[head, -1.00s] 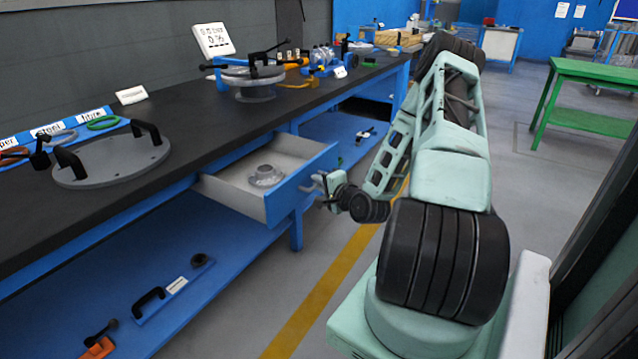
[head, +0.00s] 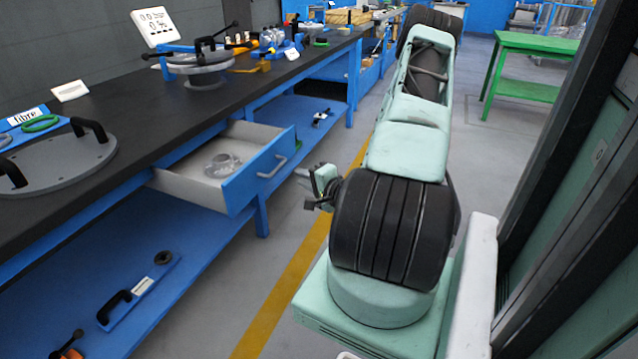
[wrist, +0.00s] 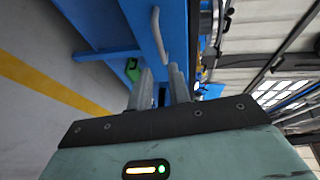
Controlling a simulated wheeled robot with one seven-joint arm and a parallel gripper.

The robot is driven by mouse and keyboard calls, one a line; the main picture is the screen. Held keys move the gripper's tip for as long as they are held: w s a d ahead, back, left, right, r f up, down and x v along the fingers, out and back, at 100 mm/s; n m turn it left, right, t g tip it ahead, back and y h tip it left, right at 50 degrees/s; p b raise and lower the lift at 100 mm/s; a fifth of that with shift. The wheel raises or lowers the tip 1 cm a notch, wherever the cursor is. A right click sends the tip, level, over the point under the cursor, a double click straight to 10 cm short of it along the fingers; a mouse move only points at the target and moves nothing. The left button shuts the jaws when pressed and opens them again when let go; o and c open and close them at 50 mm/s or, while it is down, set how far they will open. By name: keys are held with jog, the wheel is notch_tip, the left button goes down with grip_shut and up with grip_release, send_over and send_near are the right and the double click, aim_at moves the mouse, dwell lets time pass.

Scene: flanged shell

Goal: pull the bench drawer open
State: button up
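The blue-fronted bench drawer (head: 243,186) stands pulled out from under the black bench top, its pale inside showing. A grey flanged part (head: 222,166) lies in it. The drawer's grey bar handle (head: 272,167) is bare in the head view. My gripper (head: 314,190) is to the right of the handle, apart from it, with clear space between them. In the wrist view my gripper's two grey fingers (wrist: 162,86) are parted with nothing held between them. The handle (wrist: 160,36) shows beyond the fingertips, against the blue drawer front (wrist: 138,25).
The blue bench (head: 150,105) carries a round grey plate (head: 55,165) with black handles and a clamped flange fixture (head: 203,66). A blue lower shelf (head: 185,240) runs beneath. The floor by the yellow line (head: 290,280) is clear. A green table (head: 535,45) stands at the far right.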

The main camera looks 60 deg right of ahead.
jog(key=shift+p+v, duration=2.25)
jog(key=shift+v, duration=0.65)
jog(key=w+a+r+n+g+y+p, duration=0.25)
jog(key=w+a+n+y, duration=0.25)
jog(key=w+n, duration=0.25)
jog(key=w+a+r+n+g+y+p, duration=0.1)
jog(key=w+a+r+n+g+p, duration=0.1)
jog(key=w+a+r+n+g, duration=0.5)
jog(key=a+r+n+y+p, duration=0.15)
jog(key=a+n, duration=0.25)
jog(key=a, duration=0.7)
jog(key=s+a+r+n+g+h+p, duration=0.1)
jog(key=s+a+r+n+g, duration=0.15)
jog(key=s+a+r, duration=0.35)
jog(key=s+a+r+n+g+p, duration=0.1)
jog(key=s+a+r+n+p, duration=0.15)
jog(key=a+r, duration=0.4)
jog(key=s+a+r+n+g, duration=0.2)
jog(key=s+a+r+n, duration=0.3)
jog(key=s+a, duration=0.3)
jog(key=s+h, duration=0.1)
jog(key=s, duration=0.2)
jog(key=shift+s+a+p, duration=0.3)
jog(key=shift+s+p, duration=0.05)
